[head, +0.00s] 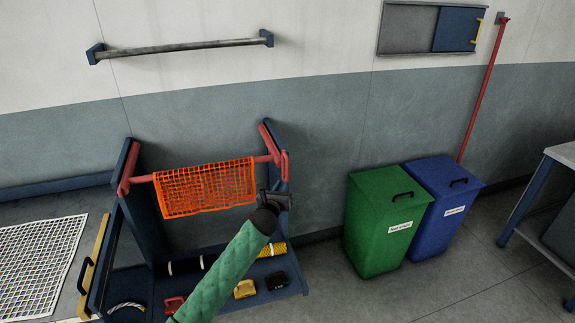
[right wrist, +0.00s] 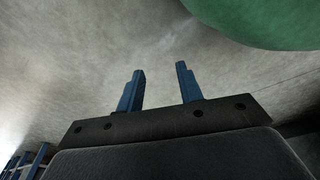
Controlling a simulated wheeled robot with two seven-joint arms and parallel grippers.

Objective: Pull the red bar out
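A red bar (head: 143,179) lies across the top of a dark blue rack (head: 144,225). An orange net (head: 205,186) hangs over its middle. At its right end is a red upright handle-like part (head: 285,166). My left gripper (head: 281,190) is just below that part, seen from behind at the end of my green-sleeved arm. Its fingers are small and dark here, so I cannot tell whether it touches the red part or is open. My right gripper (right wrist: 160,87) has its blue fingers apart with nothing between them; it is out of the head view.
A red pole (head: 485,90) leans on the wall behind a green bin (head: 380,235) and a blue bin (head: 442,220). The rack's lower shelf holds small items, including a yellow one (head: 244,289). A grey wall rail (head: 180,47) is above.

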